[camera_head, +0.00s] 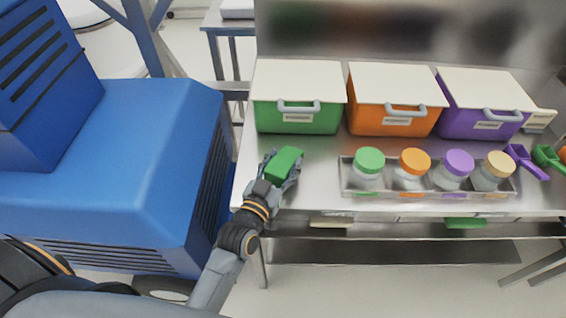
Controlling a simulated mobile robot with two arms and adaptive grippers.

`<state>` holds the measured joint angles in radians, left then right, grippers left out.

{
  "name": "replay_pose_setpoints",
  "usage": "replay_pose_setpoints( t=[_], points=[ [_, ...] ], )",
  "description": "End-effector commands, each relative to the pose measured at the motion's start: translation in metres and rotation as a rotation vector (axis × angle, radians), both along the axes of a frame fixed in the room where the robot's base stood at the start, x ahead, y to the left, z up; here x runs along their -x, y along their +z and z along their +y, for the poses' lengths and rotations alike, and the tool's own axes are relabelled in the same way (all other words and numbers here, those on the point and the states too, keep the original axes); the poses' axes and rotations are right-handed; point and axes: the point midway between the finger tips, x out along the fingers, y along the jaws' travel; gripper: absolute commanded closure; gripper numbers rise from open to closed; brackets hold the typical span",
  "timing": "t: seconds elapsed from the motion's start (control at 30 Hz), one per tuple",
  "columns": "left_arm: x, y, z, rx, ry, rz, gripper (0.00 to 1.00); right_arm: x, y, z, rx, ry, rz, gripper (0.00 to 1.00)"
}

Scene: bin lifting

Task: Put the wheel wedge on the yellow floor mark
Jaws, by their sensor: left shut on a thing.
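My left gripper (278,171) is over the front left corner of the steel table, with its fingers around a green block (285,163). The block may be the wheel wedge; its full shape is partly hidden by the fingers. The gripper is shut on it. I cannot tell whether the block touches the tabletop. No yellow floor mark shows in this view. My right gripper is not in view.
The steel table (325,151) holds lidded green (300,118), orange (395,122) and purple (485,122) bins. A tray (430,192) of several capped jars is in front, with scoops (527,160) to its right. A large blue machine (140,150) stands left. Floor shows below the table.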

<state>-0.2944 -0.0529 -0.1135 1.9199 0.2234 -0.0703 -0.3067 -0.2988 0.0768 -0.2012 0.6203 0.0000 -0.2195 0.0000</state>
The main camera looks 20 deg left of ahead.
Motion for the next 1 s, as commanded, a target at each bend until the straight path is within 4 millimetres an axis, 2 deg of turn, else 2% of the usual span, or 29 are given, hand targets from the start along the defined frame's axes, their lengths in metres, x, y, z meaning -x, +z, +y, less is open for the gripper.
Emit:
replay_pose_setpoints(
  t=[0.03,0.07,0.17,0.57,0.67,1.0],
  points=[
    [0.0,-0.001,0.0,0.0,0.0,-0.003,0.95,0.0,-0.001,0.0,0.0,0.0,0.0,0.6],
    [0.0,-0.003,0.0,0.0,0.0,0.001,0.46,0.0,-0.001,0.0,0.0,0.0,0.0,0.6],
    [0.0,-0.002,0.0,0.0,0.0,0.0,0.25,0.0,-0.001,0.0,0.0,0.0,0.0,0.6],
    [0.001,0.001,0.0,0.0,0.0,0.001,0.25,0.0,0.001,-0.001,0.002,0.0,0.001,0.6],
    [0.014,-0.002,0.002,-0.001,0.0,0.003,0.25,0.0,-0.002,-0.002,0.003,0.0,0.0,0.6],
    [0.085,-0.002,0.009,-0.001,-0.001,0.005,0.25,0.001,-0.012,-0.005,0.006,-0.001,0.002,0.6]
  ],
)
